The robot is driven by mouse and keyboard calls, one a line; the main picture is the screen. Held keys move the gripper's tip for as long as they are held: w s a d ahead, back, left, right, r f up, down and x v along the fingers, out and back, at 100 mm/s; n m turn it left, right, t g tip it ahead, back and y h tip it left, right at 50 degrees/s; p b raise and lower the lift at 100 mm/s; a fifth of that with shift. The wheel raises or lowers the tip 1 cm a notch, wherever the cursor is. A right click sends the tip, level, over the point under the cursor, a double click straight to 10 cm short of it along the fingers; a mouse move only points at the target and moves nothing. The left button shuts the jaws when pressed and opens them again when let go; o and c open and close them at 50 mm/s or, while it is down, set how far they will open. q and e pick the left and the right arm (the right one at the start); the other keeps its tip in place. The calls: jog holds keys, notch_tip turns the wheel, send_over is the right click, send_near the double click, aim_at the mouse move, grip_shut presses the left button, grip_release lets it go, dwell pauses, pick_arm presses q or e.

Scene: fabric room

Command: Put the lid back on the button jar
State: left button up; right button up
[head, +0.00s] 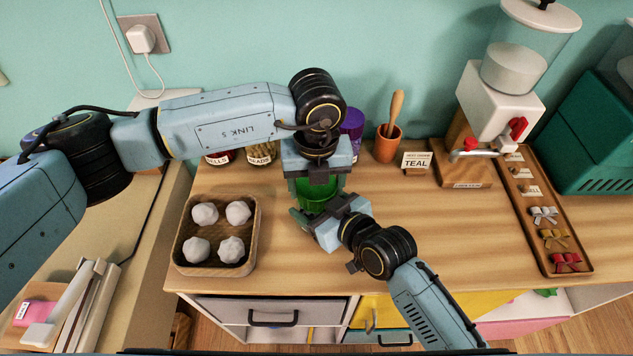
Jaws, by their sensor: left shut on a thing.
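The green button jar (318,194) stands on the wooden counter near the middle of the head view, partly hidden between my two grippers. My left gripper (318,181) points down right over the jar's top. It is shut on the lid, which its fingers and body mostly hide. I cannot tell whether the lid touches the jar's rim. My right gripper (318,211) comes from the front right and is at the jar's near side. Its fingertips are partly hidden against the jar, so its grip is unclear.
A wooden tray (253,243) with several whitish lumps is left of the jar. Labelled jars (261,153), a purple container (352,128), a pot with a pestle (387,145) and a TEAL card (416,161) stand behind. A dispenser (490,108) and bow tray (577,265) are right.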

pick_arm(q)
jog(key=o, duration=1.1)
jog(key=shift+r, duration=0.1)
jog(key=shift+r, duration=2.2)
jog(key=shift+c, duration=0.4)
jog(key=shift+r+n, duration=1.7)
jog(key=shift+r, duration=0.05)
jog(key=shift+f, duration=4.05)
